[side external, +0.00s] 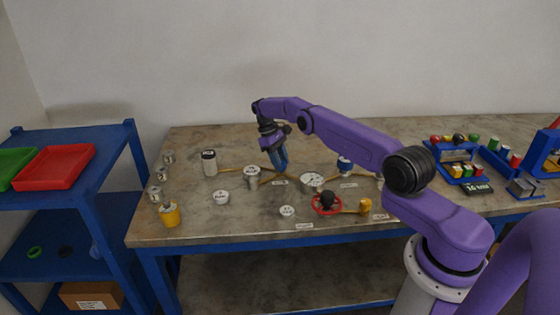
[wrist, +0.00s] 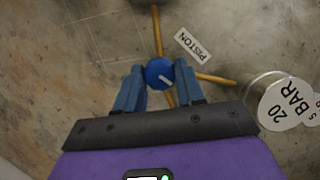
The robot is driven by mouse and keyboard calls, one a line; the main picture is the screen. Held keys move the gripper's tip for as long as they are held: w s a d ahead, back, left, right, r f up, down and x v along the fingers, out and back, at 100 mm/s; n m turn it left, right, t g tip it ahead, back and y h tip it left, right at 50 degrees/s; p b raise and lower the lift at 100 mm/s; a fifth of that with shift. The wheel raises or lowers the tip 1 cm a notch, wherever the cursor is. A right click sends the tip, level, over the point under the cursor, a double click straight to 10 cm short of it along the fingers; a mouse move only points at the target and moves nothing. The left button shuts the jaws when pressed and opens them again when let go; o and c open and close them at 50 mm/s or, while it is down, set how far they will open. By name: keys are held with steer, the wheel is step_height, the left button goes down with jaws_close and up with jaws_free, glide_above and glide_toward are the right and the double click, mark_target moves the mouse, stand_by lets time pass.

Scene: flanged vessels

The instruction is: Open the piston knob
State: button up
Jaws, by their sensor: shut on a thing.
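The piston knob is a round blue knob with a white mark (wrist: 159,73), seen in the wrist view next to a white label reading PISTON (wrist: 194,45). My gripper (wrist: 161,80) has its two blue fingers on either side of the knob and is shut on it. In the side external view my gripper (side external: 281,164) points down at the table's middle, behind the PISTON label (side external: 280,182). The knob is hidden by the fingers in that view. Brass-coloured pipes (wrist: 157,30) run out from under the knob.
A flanged vessel marked 20 BAR (wrist: 287,101) stands to the right in the wrist view. A red handwheel (side external: 326,205) and several small vessels stand on the table (side external: 240,225). Blue racks (side external: 500,165) fill the right.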

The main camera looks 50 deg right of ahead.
mark_target(285, 164)
stand_by(0.4)
steer(key=o, duration=1)
steer(key=shift+r, duration=0.1)
step_height(285, 164, up, 3)
steer(key=shift+r, duration=0.15)
steer(key=shift+s+a+r, duration=0.75)
steer(key=shift+s+r, duration=0.85)
steer(key=shift+s, duration=0.6)
steer(key=shift+s+a+r, duration=0.8)
steer(key=shift+s+r, duration=0.75)
steer(key=shift+s, duration=0.7)
steer(key=shift+s+a+r, duration=0.75)
steer(key=shift+s+r, duration=0.85)
steer(key=shift+s, duration=0.6)
steer(key=shift+o, duration=0.2)
